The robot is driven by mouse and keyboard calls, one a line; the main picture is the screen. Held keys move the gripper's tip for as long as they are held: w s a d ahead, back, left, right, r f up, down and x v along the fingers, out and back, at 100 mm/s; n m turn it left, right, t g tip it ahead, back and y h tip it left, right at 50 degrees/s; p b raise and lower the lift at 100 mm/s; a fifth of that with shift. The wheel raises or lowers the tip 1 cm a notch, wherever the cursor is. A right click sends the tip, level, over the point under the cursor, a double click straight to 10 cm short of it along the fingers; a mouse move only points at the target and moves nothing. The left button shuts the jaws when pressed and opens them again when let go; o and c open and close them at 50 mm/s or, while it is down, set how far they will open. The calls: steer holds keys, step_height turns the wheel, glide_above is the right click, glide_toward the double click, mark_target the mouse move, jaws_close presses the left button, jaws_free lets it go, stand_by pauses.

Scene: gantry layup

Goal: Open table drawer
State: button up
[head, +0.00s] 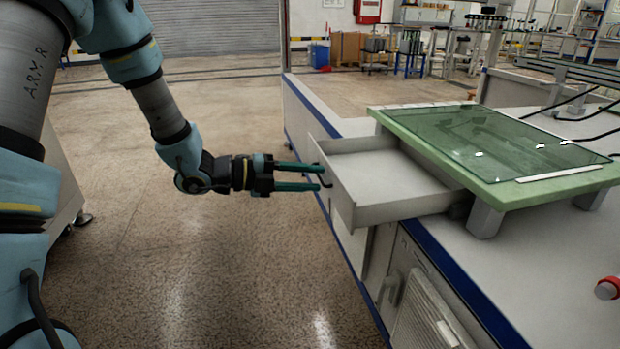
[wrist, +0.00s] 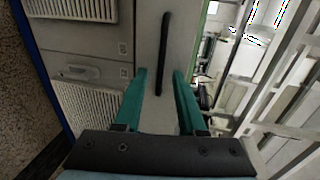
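The light grey table drawer (head: 405,208) stands pulled out of the table, its empty inside showing in the head view. Its dark bar handle (wrist: 164,45) is on the drawer front; it lies ahead of and partly between my fingers in the wrist view. My gripper (head: 321,177) is at the drawer front, with its two green fingers apart around the handle. In the wrist view my gripper (wrist: 159,72) shows a gap on both sides of the handle. The handle is mostly hidden by the fingers in the head view.
A green-framed glass panel (head: 490,140) stands on the table (head: 545,250) above the drawer. A vented cabinet door (head: 425,315) is below, nearer the camera. A red knob (head: 607,288) is at the right edge. The floor (head: 230,230) left of the table is clear.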

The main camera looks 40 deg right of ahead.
steer(key=p+v, duration=0.1)
steer(key=v, duration=0.9)
steer(key=shift+a, duration=0.3)
steer(key=shift+w, duration=0.25)
steer(key=w+a+f+n+t+y, duration=0.1)
steer(key=w+a+n+t+y, duration=0.5)
steer(key=w+a+n+t, duration=0.7)
steer(key=s+a+n+g+y, duration=0.25)
steer(key=a+n+y, duration=0.55)
steer(key=a+n, duration=0.9)
steer(key=s+a+n+g, duration=0.2)
steer(key=s+n+g, duration=0.1)
steer(key=s+n, duration=0.6)
step_height(320, 180, up, 31)
steer(key=p, duration=3.1)
steer(key=shift+s+f, duration=0.2)
steer(key=shift+s, duration=0.2)
